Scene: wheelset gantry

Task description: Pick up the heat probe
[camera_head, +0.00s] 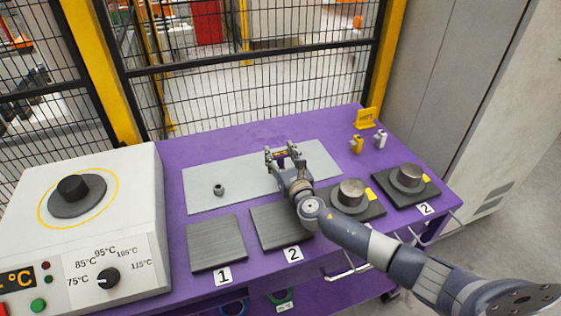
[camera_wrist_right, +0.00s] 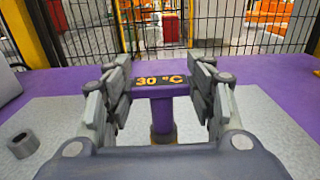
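The heat probe (camera_wrist_right: 160,86) shows in the right wrist view as a dark head with an orange "30 °C" readout. A purple stem (camera_wrist_right: 161,118) with a gold-brown lower part is under it. My right gripper (camera_head: 283,152) is over the grey mat in the head view. In the right wrist view its two fingers (camera_wrist_right: 160,92) stand apart, one on each side of the probe, with gaps beside the stem. In the head view the probe (camera_head: 282,154) is small and partly hidden between the fingers. My left gripper is not in view.
The purple table holds a grey mat (camera_head: 205,187) with a small metal ring (camera_head: 218,190), plates 1 (camera_head: 215,243) and 2 (camera_head: 270,222), two cylinders on dark bases (camera_head: 351,194) (camera_head: 410,176) and a "HOT" sign (camera_head: 366,117). A white heater (camera_head: 110,210) stands left. A mesh fence (camera_head: 250,80) is behind.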

